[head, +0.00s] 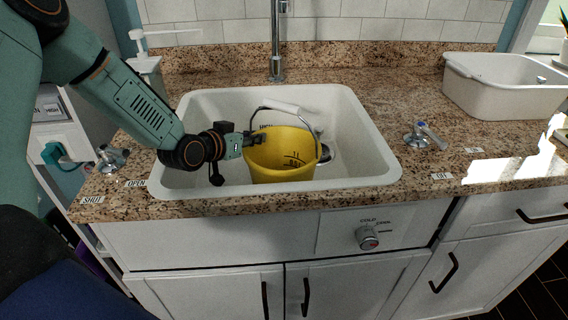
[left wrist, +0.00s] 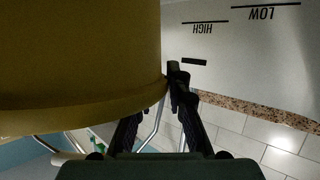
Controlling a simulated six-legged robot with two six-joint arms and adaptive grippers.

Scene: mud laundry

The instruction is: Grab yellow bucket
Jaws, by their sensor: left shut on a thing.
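The yellow bucket (head: 285,160) is in the white sink (head: 375,170), upright as far as I can tell. Its handle with a white grip (head: 280,106) is raised above the opening. My left gripper (head: 258,137) reaches in from the left and is shut on the bucket's rim. In the left wrist view the bucket (left wrist: 80,60) fills the upper left, and my left fingers (left wrist: 172,85) meet at its rim edge. Whether the bucket touches the sink floor is hidden. My right gripper does not show.
A faucet (head: 277,50) stands behind the sink. Tap handles stand at the right (head: 425,135) and left (head: 112,158) of it. A white tub (head: 505,95) is on the granite counter at the right. A soap dispenser (head: 145,65) is at the back left. The counter right of the sink is mostly clear.

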